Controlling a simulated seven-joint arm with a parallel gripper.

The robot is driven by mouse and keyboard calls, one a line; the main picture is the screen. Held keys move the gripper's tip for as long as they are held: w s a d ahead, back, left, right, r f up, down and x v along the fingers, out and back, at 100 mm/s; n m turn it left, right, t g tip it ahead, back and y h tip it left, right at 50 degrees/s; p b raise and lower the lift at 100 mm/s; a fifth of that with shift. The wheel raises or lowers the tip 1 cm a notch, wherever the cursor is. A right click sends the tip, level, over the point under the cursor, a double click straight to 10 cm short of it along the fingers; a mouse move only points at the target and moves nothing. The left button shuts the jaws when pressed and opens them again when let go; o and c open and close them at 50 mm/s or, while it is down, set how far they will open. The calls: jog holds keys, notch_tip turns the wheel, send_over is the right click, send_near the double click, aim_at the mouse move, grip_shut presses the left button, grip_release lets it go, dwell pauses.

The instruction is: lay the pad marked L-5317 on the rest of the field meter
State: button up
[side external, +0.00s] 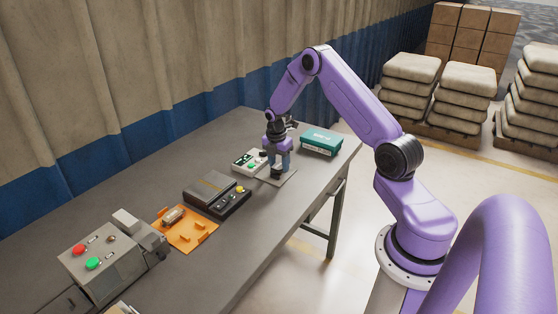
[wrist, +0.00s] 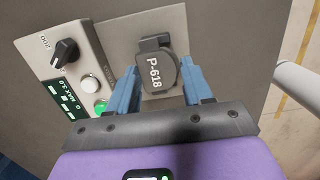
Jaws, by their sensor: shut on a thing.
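My gripper (side external: 277,167) is low over the pale plate (side external: 289,180) beside a white meter (side external: 249,162). In the wrist view its blue fingers (wrist: 160,88) are shut on a dark pad (wrist: 158,72) marked P-618, not L-5317. The pad is over the grey plate (wrist: 115,32), close to or on it; I cannot tell if it touches. The meter (wrist: 68,62) has a black knob, a display and buttons. Another pad-like piece (side external: 174,215) lies in an orange tray (side external: 187,240); its marking is too small to read. No L-5317 mark is legible.
A teal box (side external: 321,142) is at the table's far end. A grey control box (side external: 100,262) with red and green buttons is at the near end. The table's right strip is clear.

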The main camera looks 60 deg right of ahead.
jog(key=shift+f, duration=0.35)
dwell(0.6)
jog(key=o, duration=1.2)
notch_tip(320, 180, up, 16)
jog(key=a+r, duration=0.1)
jog(key=a, duration=0.1)
jog(key=s+a+r, duration=0.2)
jog(key=a+r, duration=0.1)
jog(key=a, duration=1)
jog(key=s+a+r+m, duration=0.2)
jog(key=s+a, duration=0.7)
jog(key=a, duration=0.3)
jog(key=s+a+m+y, duration=0.1)
jog(key=s+a, duration=0.1)
jog(key=s, duration=0.9)
jog(key=s+a+m, duration=0.2)
jog(key=s+a, duration=0.1)
jog(key=s, duration=0.8)
jog(key=shift+s+f+y, duration=0.15)
jog(key=shift+s+y, duration=0.2)
jog(key=shift+y, duration=0.05)
